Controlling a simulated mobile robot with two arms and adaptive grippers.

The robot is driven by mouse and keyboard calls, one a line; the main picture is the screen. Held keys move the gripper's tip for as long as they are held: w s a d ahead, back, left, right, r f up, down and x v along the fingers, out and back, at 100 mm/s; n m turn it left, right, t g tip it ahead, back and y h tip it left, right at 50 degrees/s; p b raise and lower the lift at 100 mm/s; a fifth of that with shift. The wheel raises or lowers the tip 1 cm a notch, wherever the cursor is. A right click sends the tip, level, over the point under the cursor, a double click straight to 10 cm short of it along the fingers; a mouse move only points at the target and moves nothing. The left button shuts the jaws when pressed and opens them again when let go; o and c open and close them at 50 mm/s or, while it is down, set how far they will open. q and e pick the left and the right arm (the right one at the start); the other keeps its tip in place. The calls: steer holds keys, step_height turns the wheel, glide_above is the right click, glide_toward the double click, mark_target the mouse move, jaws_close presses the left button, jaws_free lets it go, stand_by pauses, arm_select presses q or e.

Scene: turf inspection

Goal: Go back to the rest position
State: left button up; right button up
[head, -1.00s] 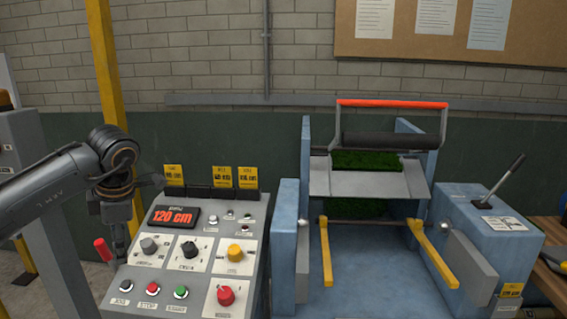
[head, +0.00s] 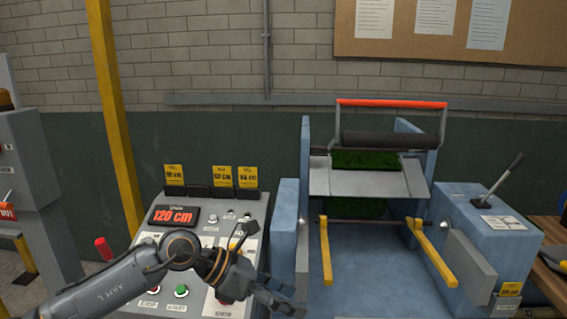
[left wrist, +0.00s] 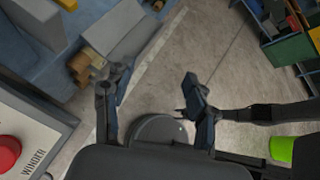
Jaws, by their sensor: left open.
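My left gripper (head: 276,296) is low in the head view, in front of the lower right corner of the control panel (head: 153,238). Its arm crosses the lower part of the panel and hides several knobs and part of the button row. In the left wrist view my left gripper (left wrist: 155,82) has its two fingers spread apart with nothing between them, above bare floor. The panel's red knob (left wrist: 8,153) is at the lower left of that view. My right gripper does not show in the head view.
The blue turf machine (head: 287,225) stands right of the panel, with yellow arms (head: 325,255) and a lever (head: 503,178). A yellow post (head: 115,120) rises at the left. Concrete floor (left wrist: 190,45) is clear below the gripper; shelves with bins (left wrist: 290,45) stand beyond.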

arm_select(q)
steer(key=s+d+r+n+t+h, duration=0.4)
steer(key=d+r+n+h, duration=0.2)
steer(key=r+n+h, duration=0.35)
steer(key=w+a+f+n+t+y, duration=0.3)
steer(key=a+n+t+y, duration=0.45)
steer(key=n, duration=0.55)
steer(key=w+a+f+n+t+y, duration=0.3)
steer(key=a+n+t+y, duration=0.45)
steer(key=n, duration=0.45)
steer(key=s+a+f+n+g+y, duration=0.4)
steer(key=a+f+n, duration=0.3)
steer(key=f, duration=0.4)
steer(key=s+a+f+n+g+y, duration=0.1)
steer(key=s+a+f+n+g, duration=0.2)
steer(key=s+f+g, duration=0.55)
steer(key=s+a+f+n+g+y, duration=0.1)
steer(key=s+a+f+n+g, duration=0.2)
steer(key=s+f, duration=0.95)
steer(key=s+f+g, duration=0.1)
steer(key=s+f, duration=0.1)
steer(key=f, duration=0.9)
steer(key=s+f+g, duration=0.1)
steer(key=s+f, duration=0.1)
steer(key=f, duration=0.8)
steer(key=s+a+f+g, duration=0.1)
steer(key=s+a+f, duration=0.1)
steer(key=s+f, duration=1.5)
steer(key=shift+s+f, duration=0.25)
steer(key=shift+f, duration=0.25)
